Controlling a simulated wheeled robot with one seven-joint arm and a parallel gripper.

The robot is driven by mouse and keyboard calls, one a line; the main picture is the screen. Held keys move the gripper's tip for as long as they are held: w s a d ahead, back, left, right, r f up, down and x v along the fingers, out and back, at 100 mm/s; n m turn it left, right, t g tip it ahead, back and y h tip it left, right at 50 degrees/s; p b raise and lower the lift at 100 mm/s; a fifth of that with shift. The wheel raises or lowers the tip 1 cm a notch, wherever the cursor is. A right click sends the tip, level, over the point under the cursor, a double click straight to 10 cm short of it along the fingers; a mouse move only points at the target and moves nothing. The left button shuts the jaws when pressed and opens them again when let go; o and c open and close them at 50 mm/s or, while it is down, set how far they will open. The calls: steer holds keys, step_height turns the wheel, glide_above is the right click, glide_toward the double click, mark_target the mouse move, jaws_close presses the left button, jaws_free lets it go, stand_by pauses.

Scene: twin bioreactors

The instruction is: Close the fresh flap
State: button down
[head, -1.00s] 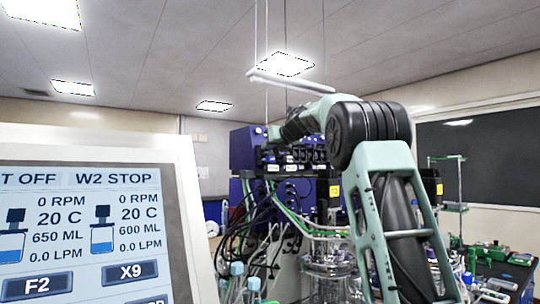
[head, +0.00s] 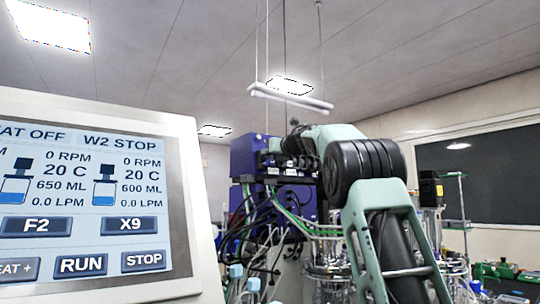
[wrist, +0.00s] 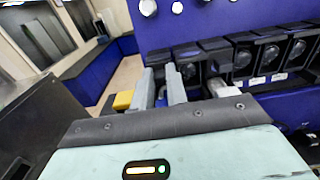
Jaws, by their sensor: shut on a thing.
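In the wrist view my gripper (wrist: 161,86) has its two grey fingers upright and close together at the row of black pump heads on the blue cabinet. They are shut on a dark piece at the left end of the row, which looks like the fresh flap (wrist: 160,75); it is mostly hidden between the fingers, and its angle cannot be told. More black flaps (wrist: 216,46) stand to the right, above round dark pump faces. In the head view my arm reaches to the blue pump cabinet (head: 243,152), and the fingertips cannot be made out there.
A yellow block (wrist: 122,100) sits just left of the fingers. In the head view a control screen (head: 90,180) fills the left front. Tubes and cables (head: 265,215) hang below the pumps. Glass vessels (head: 328,255) stand beside my arm. A lamp bar (head: 290,96) hangs above.

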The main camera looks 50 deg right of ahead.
steer(key=c, duration=1.4)
jaws_free()
steer(key=b+v, duration=0.6)
steer(key=v, duration=1.1)
steer(key=shift+s, duration=0.2)
steer(key=shift+d, duration=0.1)
